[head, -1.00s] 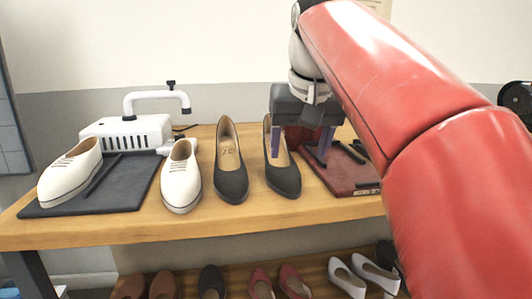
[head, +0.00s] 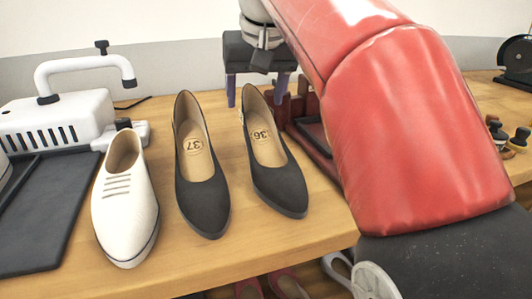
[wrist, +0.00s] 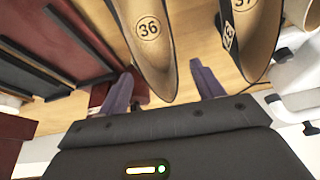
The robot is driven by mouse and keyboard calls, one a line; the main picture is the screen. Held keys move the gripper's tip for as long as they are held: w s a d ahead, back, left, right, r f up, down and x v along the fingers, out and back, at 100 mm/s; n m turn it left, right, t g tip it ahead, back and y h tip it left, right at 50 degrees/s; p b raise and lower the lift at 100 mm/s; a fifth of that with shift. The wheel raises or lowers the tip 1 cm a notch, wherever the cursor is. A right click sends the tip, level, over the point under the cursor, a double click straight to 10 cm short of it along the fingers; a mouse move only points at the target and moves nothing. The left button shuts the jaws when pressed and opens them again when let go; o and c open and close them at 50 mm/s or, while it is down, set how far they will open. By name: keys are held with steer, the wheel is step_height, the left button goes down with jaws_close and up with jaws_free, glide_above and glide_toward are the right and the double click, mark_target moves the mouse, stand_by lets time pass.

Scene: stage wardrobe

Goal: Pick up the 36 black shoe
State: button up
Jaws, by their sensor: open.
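The 36 black shoe (head: 277,182) stands on the wooden table, toe toward the front edge, with 36 printed on its tan insole. In the wrist view its heel end (wrist: 150,45) lies just ahead of and between the two fingers. My gripper (head: 259,92) is open and empty behind the shoe's heel. The fingers also show in the wrist view (wrist: 163,88), one on each side of the heel. The 37 black shoe (head: 203,190) stands close on the left; in the wrist view it is on the right (wrist: 246,45).
A white shoe (head: 125,205) stands left of the 37 shoe. A white machine (head: 60,122) with a dark mat is at far left. A dark red stand (head: 312,130) is close to the right of the 36 shoe. More shoes are on a lower shelf.

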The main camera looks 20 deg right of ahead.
mark_target(253, 120)
steer(key=b+x, duration=0.1)
steer(key=x, duration=0.4)
steer(key=shift+w+f, duration=0.15)
steer(key=shift+f, duration=0.1)
steer(key=c, duration=1)
steer(key=shift+c, duration=0.2)
